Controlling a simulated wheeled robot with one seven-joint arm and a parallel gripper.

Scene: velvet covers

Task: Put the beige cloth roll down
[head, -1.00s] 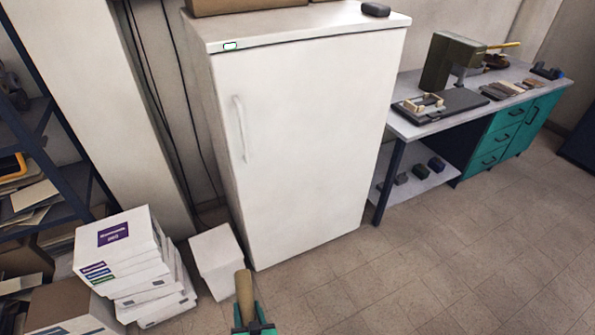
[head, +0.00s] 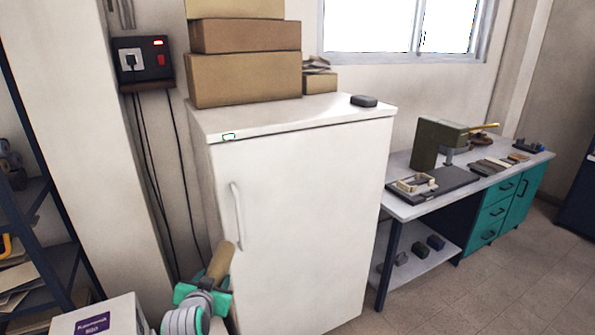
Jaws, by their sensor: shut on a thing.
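The beige cloth roll (head: 221,262) is a short tan cylinder, tilted up to the right. My gripper (head: 211,284), with teal parts, is shut on its lower end. The gripper holds the roll up in front of the lower left part of the white fridge (head: 312,215). The lower end of the roll is hidden by the gripper.
Cardboard boxes (head: 245,80) and a small dark object (head: 364,101) stand on the fridge top, whose front part is clear. A grey workbench (head: 405,208) with tools is at the right. A dark shelf rack (head: 40,215) stands at the left edge.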

